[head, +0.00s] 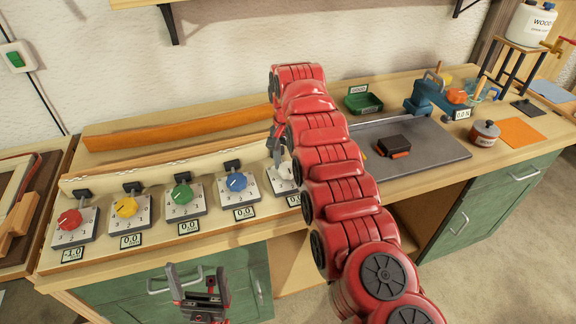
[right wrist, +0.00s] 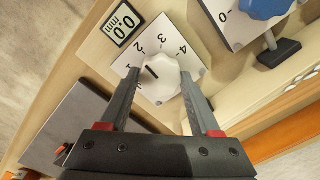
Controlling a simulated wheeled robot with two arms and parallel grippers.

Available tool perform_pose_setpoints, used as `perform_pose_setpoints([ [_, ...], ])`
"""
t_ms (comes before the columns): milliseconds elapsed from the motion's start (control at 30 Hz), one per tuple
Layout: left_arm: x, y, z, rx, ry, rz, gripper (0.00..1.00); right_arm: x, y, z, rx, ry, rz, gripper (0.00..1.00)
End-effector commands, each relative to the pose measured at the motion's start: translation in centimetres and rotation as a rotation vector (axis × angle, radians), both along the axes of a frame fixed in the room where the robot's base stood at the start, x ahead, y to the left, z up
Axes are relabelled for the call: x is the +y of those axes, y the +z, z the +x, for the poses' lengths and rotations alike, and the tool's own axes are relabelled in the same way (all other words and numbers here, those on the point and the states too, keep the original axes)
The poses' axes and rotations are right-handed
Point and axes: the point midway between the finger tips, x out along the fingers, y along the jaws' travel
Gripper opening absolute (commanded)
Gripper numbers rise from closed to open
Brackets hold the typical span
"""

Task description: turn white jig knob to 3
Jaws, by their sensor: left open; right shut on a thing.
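The white jig knob (right wrist: 165,84) sits on a white dial plate (right wrist: 160,50) with the figures 2, 3 and 4 readable. My right gripper (right wrist: 161,76) has one finger on each side of the knob and is shut on it. A short dark pointer mark on the knob faces up-left, towards the low figures; its exact setting I cannot tell. The small display (right wrist: 122,24) beside the plate reads 0.0 mm. In the head view my red right arm hides most of this knob and plate. My left gripper (head: 203,292) is open and empty in front of the bench.
Red (head: 70,219), yellow (head: 126,207), green (head: 181,194) and blue (head: 236,181) knobs stand in a row to the left. The red one's display reads -1.0. A bent orange lath (head: 180,129) lies behind. A grey plate (head: 440,142) with a dark block (head: 394,144) lies right.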

Motion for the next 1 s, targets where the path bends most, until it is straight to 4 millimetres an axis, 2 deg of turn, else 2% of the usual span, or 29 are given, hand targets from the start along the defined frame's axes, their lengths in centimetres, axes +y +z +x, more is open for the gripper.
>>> perform_pose_setpoints([
  [600,0.0,0.73,0.0,0.0,0.0,0.0,0.93,0.05,0.06,-0.04,0.001,-0.543,0.0,0.08],
  [1000,0.0,0.97,0.0,0.0,0.0,0.0,0.93,0.05,0.02,-0.05,0.001,-0.718,0.0,0.08],
])
